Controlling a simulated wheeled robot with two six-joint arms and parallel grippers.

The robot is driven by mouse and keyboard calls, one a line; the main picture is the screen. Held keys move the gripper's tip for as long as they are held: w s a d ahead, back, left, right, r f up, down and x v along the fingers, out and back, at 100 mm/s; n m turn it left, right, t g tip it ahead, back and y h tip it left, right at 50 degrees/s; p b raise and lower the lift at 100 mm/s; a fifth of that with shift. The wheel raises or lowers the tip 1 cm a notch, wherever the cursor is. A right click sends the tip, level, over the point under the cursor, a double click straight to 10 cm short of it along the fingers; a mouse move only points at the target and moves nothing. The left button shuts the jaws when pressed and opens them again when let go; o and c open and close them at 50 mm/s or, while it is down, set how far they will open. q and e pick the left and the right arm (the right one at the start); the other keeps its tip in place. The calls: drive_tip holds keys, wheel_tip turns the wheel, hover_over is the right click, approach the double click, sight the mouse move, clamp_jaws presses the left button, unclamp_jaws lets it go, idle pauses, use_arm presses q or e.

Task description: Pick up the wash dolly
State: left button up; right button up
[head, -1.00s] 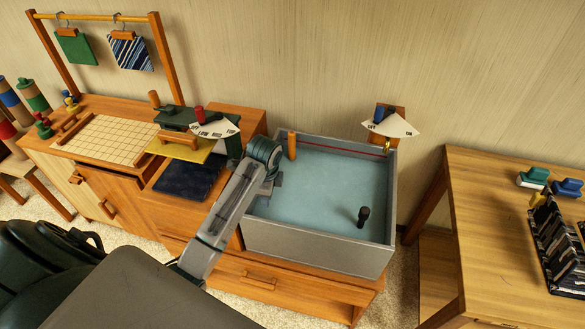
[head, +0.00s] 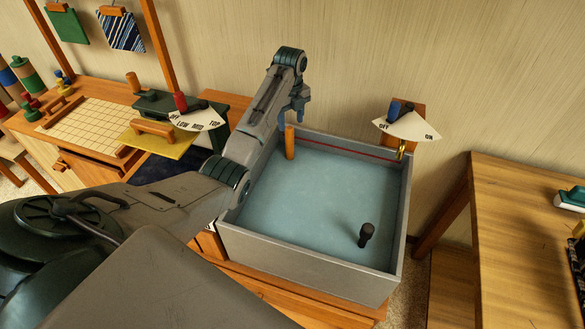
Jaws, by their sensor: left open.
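An upright orange wooden peg (head: 290,150), which looks like the wash dolly's handle, stands in the back left corner of the grey tub (head: 312,264). Its lower end is hidden in the water. A short dark knobbed piece (head: 366,235) stands in the front right part of the tub; I cannot tell what it is. My left gripper (head: 292,117) points down just above the top of the orange peg, its blue fingers apart and empty. I cannot tell whether the fingertips overlap the peg's top in depth. My right gripper is out of view.
A wooden table (head: 520,235) stands to the right.

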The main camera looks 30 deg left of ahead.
sight(290, 138)
use_arm(q)
wheel_tip(290, 138, down, 3)
drive_tip(key=shift+s, duration=0.1)
drive_tip(key=f, duration=0.1)
drive_tip(key=f+p, duration=0.2)
drive_tip(key=f, duration=0.1)
drive_tip(key=shift+a+f, duration=0.1)
drive_tip(key=shift+a, duration=0.2)
drive_tip(key=shift+f+p, duration=0.35)
drive_tip(key=shift+f, duration=0.3)
drive_tip(key=shift+w, duration=0.2)
drive_tip(key=shift+c, duration=1.2)
drive_tip(key=shift+s, duration=0.1)
drive_tip(key=c, duration=0.7)
clamp_jaws()
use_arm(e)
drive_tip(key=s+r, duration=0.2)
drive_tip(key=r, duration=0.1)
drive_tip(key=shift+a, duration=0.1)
